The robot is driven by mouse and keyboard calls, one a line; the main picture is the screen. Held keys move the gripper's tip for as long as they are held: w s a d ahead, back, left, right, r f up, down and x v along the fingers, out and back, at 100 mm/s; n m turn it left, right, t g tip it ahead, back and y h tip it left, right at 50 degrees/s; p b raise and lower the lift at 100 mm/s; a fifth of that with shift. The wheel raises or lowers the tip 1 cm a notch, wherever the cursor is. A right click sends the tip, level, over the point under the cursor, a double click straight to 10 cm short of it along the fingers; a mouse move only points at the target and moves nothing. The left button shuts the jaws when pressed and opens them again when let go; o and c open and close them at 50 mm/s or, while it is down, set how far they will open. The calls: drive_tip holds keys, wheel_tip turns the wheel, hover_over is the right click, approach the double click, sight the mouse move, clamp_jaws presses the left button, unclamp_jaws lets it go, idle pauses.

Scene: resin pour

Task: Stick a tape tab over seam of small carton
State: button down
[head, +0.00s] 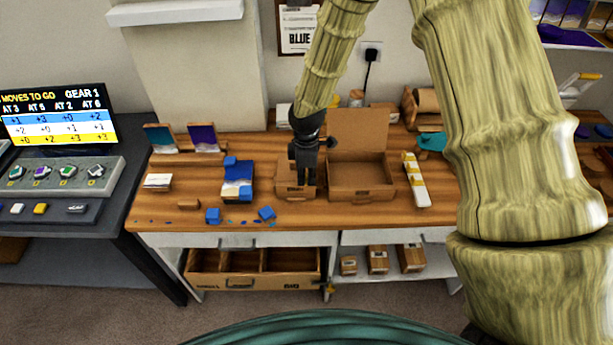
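The small carton (286,189) is a brown cardboard box on the wooden worktable (335,214), left of a larger open carton (361,191). My gripper (306,182) is black and points down at the small carton's right side, covering part of its top. I cannot tell whether it touches the carton, is open, or holds a tape tab. The carton's seam is too small and too covered to make out. A white strip (419,191) with yellowish pieces near its far end lies right of the larger carton; I cannot tell whether these are tape tabs.
The larger carton's lid (358,130) stands up behind it. A blue and white piece (237,182) and blue blocks (213,216) lie to the left. Two small panels (203,138) stand at the back left. Below are a drawer (256,282) and several small boxes (377,260).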

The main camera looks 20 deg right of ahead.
drive_tip(key=shift+f, duration=0.3)
idle(0.7)
drive_tip(key=c, duration=1.6)
unclamp_jaws()
drive_tip(key=shift+o, duration=0.2)
drive_tip(key=shift+r, duration=0.1)
drive_tip(key=shift+r+p, duration=2.85)
drive_tip(key=shift+r, duration=1.05)
